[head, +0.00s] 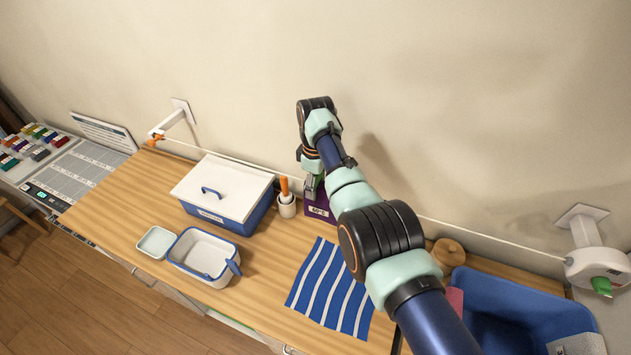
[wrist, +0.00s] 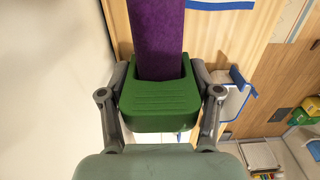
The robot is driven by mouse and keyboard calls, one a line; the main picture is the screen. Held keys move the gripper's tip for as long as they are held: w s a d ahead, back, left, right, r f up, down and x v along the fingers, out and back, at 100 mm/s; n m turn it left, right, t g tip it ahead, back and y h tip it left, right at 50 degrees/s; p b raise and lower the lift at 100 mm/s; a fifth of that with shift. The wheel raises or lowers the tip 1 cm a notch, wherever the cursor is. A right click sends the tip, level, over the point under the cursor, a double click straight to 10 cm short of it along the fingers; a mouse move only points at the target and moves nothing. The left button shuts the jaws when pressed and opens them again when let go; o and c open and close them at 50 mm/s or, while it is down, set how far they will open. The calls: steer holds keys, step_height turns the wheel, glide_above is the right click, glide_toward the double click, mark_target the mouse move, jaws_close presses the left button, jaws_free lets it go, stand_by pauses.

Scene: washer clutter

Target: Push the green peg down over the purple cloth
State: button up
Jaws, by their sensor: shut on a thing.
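My gripper (wrist: 160,97) is shut on the green peg (wrist: 158,112), with one finger on each side of it. The peg is a thick green block with a slot and ridges on its face. The purple cloth (wrist: 157,38) is a narrow strip that runs into the peg's slot in the wrist view. How deep it sits there is hidden. In the head view my gripper (head: 312,183) is by the line near the wall. A purple piece with a white 60°C label (head: 318,207) shows just below it, partly behind my arm. The held peg cannot be made out in that view.
A white line (head: 480,236) runs along the wall between a left bracket and a right reel (head: 597,266). Left of my gripper stand a white cup (head: 286,208) and a lidded blue box (head: 225,193). A striped cloth (head: 330,290) lies in front. A blue basin (head: 510,300) is at right.

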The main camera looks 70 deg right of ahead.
steer(key=shift+f, duration=0.1)
steer(key=o, duration=0.9)
steer(key=shift+o, duration=0.9)
step_height(320, 180, up, 8)
steer(key=p, duration=0.7)
